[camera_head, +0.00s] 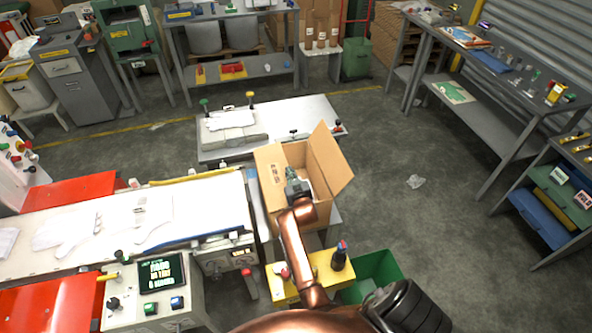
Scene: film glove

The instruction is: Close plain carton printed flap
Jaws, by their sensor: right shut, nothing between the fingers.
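An open brown carton (318,212) stands right of the work table in the head view. Its right flap (330,158) stands up and leans outward. A left flap (268,168) shows on the other side, partly hidden by my gripper. I cannot make out clearly which flap carries print. My right gripper (292,178) is shut and empty, over the carton's left part close to the left flap; I cannot tell whether they touch. My copper right arm hides part of the carton's near side. My left gripper is out of view.
A long table (120,215) with white gloves lies left of the carton. A grey bench (300,115) stands behind it. A yellow box (325,268) and a green bin (372,268) stand in front. The floor (430,230) to the right is mostly clear.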

